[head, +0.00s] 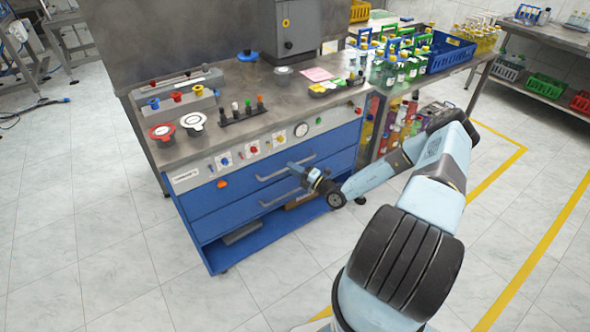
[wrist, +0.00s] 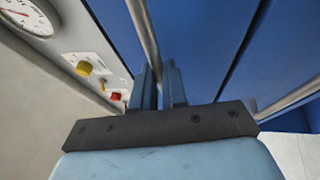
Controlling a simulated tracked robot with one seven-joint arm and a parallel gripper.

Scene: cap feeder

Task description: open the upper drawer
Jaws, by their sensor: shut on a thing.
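The upper drawer (head: 240,185) is a blue front below the grey control panel, and it looks flush with the cabinet. Its metal bar handle (head: 272,177) runs across the front. My gripper (head: 294,166) is at the right part of this handle. In the wrist view the fingers of my gripper (wrist: 160,75) are closed on the upper handle (wrist: 143,30), which runs down between them.
The control panel (head: 190,177) with knobs and a gauge (head: 301,130) is just above the drawer. An open blue shelf (head: 270,228) lies below. The worktop (head: 215,145) holds caps and small bottles. Crates of bottles (head: 395,68) stand to the right. The floor in front is clear.

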